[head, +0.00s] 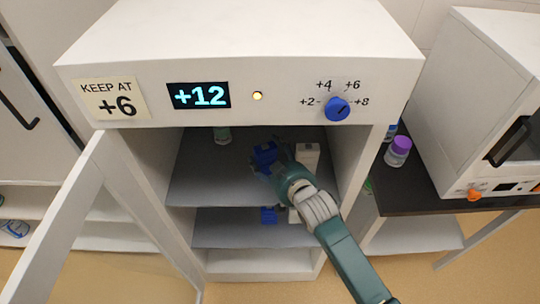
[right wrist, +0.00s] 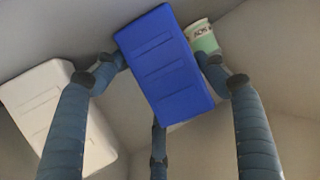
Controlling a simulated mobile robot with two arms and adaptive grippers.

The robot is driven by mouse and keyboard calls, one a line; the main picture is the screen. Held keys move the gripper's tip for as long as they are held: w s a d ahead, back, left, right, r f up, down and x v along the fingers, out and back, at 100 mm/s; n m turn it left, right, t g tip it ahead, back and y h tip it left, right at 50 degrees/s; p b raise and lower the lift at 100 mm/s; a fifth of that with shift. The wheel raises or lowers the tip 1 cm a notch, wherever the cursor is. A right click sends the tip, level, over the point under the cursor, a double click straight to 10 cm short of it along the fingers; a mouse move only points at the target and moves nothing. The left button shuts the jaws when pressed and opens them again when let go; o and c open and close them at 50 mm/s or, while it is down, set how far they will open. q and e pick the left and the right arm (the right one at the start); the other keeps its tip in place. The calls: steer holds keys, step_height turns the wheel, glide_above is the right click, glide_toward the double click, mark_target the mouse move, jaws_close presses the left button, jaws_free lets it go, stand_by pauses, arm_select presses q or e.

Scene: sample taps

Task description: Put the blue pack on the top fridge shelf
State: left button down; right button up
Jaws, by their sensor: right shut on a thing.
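The blue pack (head: 264,154) is inside the open fridge, at the level of the top shelf (head: 200,186). My right gripper (head: 272,160) reaches in from the front and is shut on it. In the right wrist view the blue pack (right wrist: 165,65) sits between the fingers of my right gripper (right wrist: 168,70). Whether the pack rests on the shelf or is held just above it, I cannot tell. My left gripper is not in view.
A white pack (head: 309,153) stands right of the blue one; a green-and-white container (head: 222,135) stands at the left. Another blue item (head: 268,215) is on the lower shelf. The fridge door (head: 128,215) hangs open at left. The dial (head: 337,109) and display (head: 199,95) are above.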

steer(key=o, duration=1)
steer(key=shift+f, duration=0.1)
steer(key=o, duration=0.4)
steer(key=shift+r, duration=0.2)
steer(key=shift+s, duration=0.25)
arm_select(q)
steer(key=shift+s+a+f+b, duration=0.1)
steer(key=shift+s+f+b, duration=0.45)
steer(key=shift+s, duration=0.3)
arm_select(e)
steer(key=v, duration=1.1)
steer(key=shift+s+d, duration=0.15)
steer(key=shift+s, duration=0.05)
